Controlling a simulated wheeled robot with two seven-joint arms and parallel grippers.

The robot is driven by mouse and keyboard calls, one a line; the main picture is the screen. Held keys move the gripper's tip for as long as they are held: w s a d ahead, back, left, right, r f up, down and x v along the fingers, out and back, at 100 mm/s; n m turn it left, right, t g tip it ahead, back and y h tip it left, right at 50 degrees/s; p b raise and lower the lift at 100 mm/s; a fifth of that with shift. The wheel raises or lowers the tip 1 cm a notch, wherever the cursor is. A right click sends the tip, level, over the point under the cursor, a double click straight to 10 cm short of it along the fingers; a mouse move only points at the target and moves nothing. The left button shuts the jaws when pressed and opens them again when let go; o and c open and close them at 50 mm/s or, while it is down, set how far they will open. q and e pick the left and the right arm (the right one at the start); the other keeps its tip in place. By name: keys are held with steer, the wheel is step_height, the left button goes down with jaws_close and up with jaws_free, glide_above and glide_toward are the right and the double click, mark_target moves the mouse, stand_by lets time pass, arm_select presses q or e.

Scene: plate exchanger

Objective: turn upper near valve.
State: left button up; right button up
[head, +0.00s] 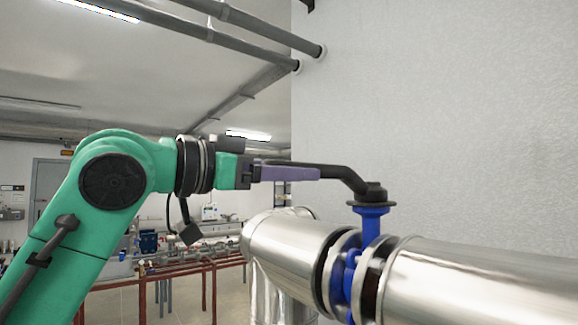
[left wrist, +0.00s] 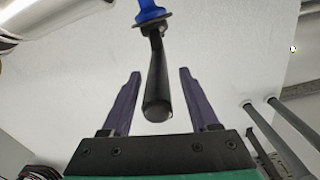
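The valve has a black lever handle (head: 347,177) on a blue stem (head: 371,222), above a blue body (head: 350,275) between two shiny pipe sections. In the left wrist view the handle (left wrist: 157,100) points toward the camera, with the blue stem (left wrist: 149,8) at the top. My left gripper (head: 317,173) is at the handle's free end. In the left wrist view its purple fingers (left wrist: 159,73) stand apart, one on each side of the handle. A gap shows on both sides, so it is open around the handle. My right gripper is in neither view.
A large shiny pipe (head: 290,250) runs to the right, where another section (head: 480,285) continues. A pale textured wall (head: 440,110) stands behind the valve. Grey pipes (head: 230,40) run overhead. Red-brown frames (head: 180,268) stand on the floor at the back left.

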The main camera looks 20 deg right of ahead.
arm_select(q)
steer(key=shift+s, duration=0.15)
jaws_close()
steer(key=shift+r, duration=0.1)
steer(key=shift+a+r, duration=0.1)
steer(key=shift+r, duration=0.1)
stand_by(0.8)
